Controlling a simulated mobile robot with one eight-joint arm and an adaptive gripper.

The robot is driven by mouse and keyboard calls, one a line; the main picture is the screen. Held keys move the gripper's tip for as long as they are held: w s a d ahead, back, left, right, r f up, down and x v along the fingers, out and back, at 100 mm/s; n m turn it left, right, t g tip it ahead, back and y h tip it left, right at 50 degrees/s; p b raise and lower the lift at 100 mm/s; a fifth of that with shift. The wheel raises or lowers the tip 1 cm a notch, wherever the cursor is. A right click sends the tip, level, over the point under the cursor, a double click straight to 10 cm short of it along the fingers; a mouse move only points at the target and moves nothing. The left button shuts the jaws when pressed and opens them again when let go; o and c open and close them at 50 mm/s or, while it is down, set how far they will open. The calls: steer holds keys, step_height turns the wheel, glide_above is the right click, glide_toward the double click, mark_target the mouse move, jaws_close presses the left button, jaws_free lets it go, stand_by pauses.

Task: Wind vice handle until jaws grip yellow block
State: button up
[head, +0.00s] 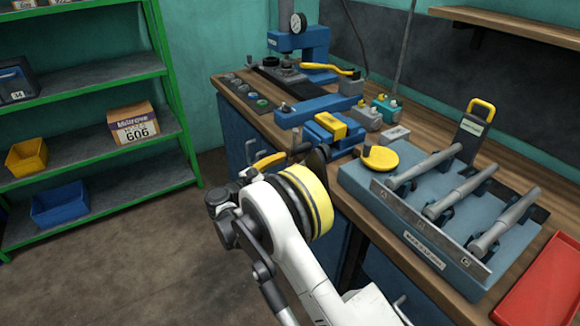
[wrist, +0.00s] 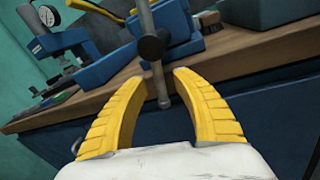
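The blue vice (head: 318,108) stands near the bench's front edge in the head view, with the yellow block (head: 331,125) at its jaws. I cannot tell whether both jaws touch the block. In the wrist view the vice handle is a grey rod (wrist: 160,85) hanging steeply from a dark round hub (wrist: 152,47) in front of the blue vice body (wrist: 178,22). My gripper (wrist: 160,76) is open, its yellow fingers on either side of the rod's lower part with gaps visible. In the head view my wrist hides much of the handle area.
A blue-grey rack (head: 410,215) with several grey cylinders and a yellow round part (head: 380,158) stand right of the vice. A blue press (head: 300,45) is behind it. A red tray (head: 545,285) is at far right. Green shelves (head: 90,75) stand left; the floor between is clear.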

steer(key=shift+w+d, duration=0.4)
steer(key=shift+d, duration=0.05)
jaws_close()
steer(key=shift+w+r+m, duration=0.1)
steer(key=shift+w+m, duration=0.05)
steer(key=shift+m, duration=0.25)
